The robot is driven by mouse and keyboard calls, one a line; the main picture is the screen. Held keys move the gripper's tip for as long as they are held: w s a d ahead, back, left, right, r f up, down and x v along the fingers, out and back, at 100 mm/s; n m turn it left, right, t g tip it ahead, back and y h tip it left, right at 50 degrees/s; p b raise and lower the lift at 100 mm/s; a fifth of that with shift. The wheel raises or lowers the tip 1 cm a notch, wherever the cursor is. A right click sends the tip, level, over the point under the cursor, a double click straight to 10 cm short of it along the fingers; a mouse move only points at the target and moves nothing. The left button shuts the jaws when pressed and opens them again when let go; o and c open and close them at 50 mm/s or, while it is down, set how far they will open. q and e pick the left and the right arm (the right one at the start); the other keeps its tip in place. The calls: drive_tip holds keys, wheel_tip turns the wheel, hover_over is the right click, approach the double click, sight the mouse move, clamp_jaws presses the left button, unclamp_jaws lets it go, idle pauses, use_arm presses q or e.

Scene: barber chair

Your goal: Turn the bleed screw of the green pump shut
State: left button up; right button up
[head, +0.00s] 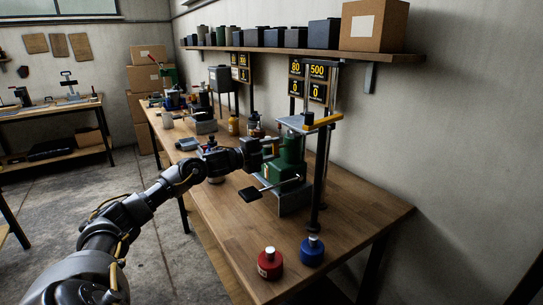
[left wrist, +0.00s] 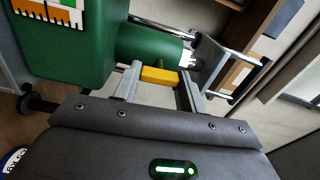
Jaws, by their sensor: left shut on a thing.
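The green pump (head: 287,170) stands on the wooden bench under a metal press frame. In the left wrist view its green body (left wrist: 75,45) and a green cylinder (left wrist: 148,46) fill the upper left and middle. My left gripper (head: 273,148) reaches the pump's near side from the left. In the left wrist view my left gripper (left wrist: 158,82) has its two fingers on either side of a yellow bar (left wrist: 160,76), which looks like the bleed screw, next to the green cylinder. The gripper is shut on it. In the head view the fingertips and screw are small and partly hidden. My right gripper is not in view.
A black-ended lever (head: 252,193) sticks out low from the pump. A shelf (head: 300,51) with boxes hangs above.

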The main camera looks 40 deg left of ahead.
use_arm(q)
drive_tip(key=shift+m, duration=0.5)
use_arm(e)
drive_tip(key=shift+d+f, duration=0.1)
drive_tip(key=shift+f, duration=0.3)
use_arm(q)
drive_tip(key=o, duration=1)
drive_tip(key=shift+s, duration=0.1)
